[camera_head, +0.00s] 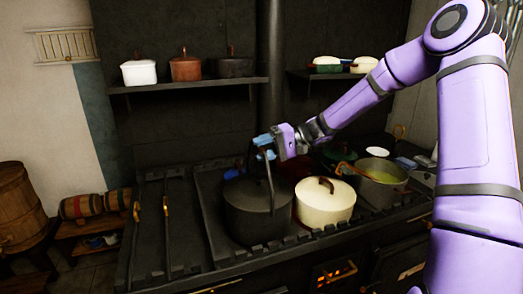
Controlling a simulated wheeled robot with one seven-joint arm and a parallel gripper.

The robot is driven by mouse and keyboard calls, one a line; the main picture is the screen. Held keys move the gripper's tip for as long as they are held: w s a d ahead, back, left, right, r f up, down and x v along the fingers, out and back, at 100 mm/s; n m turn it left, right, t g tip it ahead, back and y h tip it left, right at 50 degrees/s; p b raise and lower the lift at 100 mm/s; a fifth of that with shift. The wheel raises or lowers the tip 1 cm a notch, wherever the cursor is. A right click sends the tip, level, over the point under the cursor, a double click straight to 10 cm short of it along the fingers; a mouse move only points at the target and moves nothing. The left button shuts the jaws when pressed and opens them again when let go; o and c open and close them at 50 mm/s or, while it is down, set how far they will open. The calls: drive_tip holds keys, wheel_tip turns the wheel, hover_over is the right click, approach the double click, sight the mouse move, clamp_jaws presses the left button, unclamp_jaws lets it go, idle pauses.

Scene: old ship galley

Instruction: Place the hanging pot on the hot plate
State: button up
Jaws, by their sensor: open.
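A black pot (257,211) with a tall raised handle stands upright on the dark stove top (178,225), left of a cream lidded pot. I cannot tell which part of the stove is the hot plate. My gripper (265,148) is open at the top of the black pot's handle, with its blue fingers beside or around the bar. The contact between the fingers and the handle is too small to tell. The pot's base is partly hidden by the stove's front rail.
A cream pot (324,203) stands close on the right, with a green-grey pot (379,182) holding a spoon beyond it. Shelves with pots, including a white one (139,73), hang behind. A stove pipe (271,60) rises behind my gripper. The stove's left part is mostly clear.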

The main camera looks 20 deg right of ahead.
drive_tip(key=v, duration=1.1)
drive_tip(key=s+a+r+n+g+h, duration=0.1)
drive_tip(key=s+a+r+h, duration=0.1)
drive_tip(key=s+a+h, duration=0.4)
drive_tip(key=s+a+r+g+h, duration=0.1)
drive_tip(key=s+a+r+h, duration=0.2)
drive_tip(key=s, duration=0.5)
drive_tip(key=s+d+r+t+h, duration=0.1)
drive_tip(key=s+r+t+h, duration=0.1)
drive_tip(key=s, duration=0.8)
drive_tip(key=s+d+r+t+h, duration=0.2)
drive_tip(key=s+r+t+h, duration=0.1)
drive_tip(key=s, duration=0.6)
drive_tip(key=shift+s+d+t+h, duration=0.2)
drive_tip(key=shift+s+t+h, duration=0.25)
drive_tip(key=shift+h, duration=0.35)
